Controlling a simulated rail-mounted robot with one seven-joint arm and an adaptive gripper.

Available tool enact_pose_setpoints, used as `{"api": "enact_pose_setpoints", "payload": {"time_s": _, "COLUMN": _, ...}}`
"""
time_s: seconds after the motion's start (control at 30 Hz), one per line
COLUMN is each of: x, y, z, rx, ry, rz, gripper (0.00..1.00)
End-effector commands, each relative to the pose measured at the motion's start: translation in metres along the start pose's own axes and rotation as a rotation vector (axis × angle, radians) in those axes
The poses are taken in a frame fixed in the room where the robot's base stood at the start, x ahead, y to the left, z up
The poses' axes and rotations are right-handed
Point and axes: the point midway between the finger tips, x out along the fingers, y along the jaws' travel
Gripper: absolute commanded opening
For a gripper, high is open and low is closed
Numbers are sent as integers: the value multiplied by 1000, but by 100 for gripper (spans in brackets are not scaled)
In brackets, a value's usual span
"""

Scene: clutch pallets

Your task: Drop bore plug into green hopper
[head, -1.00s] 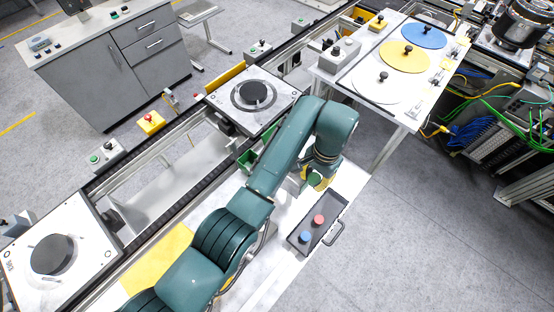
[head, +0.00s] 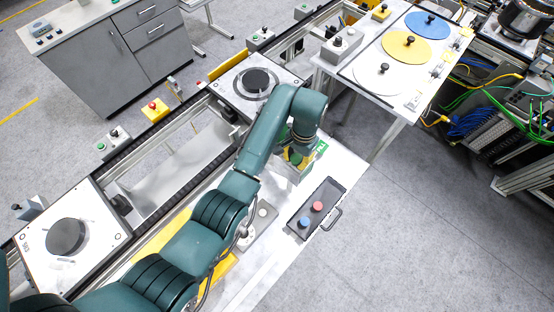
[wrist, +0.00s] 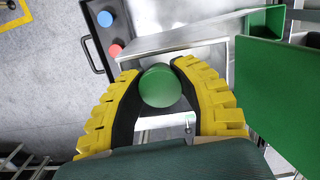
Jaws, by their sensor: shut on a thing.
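The bore plug (wrist: 160,87) shows in the wrist view as a rounded green piece between the two yellow-backed fingers of my gripper (wrist: 158,88). The fingers are shut on it. In the head view my gripper (head: 296,158) hangs below my wrist and largely hides the plug. Green hopper walls (wrist: 278,95) stand to the right of the plug in the wrist view, apart from it. Bare metal surfaces show beneath the plug. In the head view a small green patch (head: 321,147) shows just right of my gripper; my arm hides much around it.
A black handled tray (head: 332,192) holds a red plug (head: 317,206) and a blue plug (head: 304,221), right of my gripper. A pallet (head: 225,84) sits on the conveyor behind my arm. A table (head: 350,62) with coloured discs stands at the back right.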

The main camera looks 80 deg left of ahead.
Motion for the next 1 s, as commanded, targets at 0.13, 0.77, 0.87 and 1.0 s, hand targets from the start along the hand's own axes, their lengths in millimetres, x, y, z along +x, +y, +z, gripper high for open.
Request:
{"api": "enact_pose_setpoints", "payload": {"time_s": 0.13, "x": 1, "y": 0, "z": 0, "rx": 0, "ry": 0, "rz": 0, "gripper": 5}}
{"api": "enact_pose_setpoints", "payload": {"time_s": 0.77, "x": 1, "y": 1, "z": 0, "rx": 2, "ry": 0, "rz": 2, "gripper": 62}}
{"api": "enact_pose_setpoints", "payload": {"time_s": 0.87, "x": 0, "y": 1, "z": 0, "rx": 2, "ry": 0, "rz": 2, "gripper": 62}}
{"api": "enact_pose_setpoints", "payload": {"time_s": 1.0, "x": -18, "y": 0, "z": -1, "rx": 2, "ry": 4, "rz": 0, "gripper": 62}}
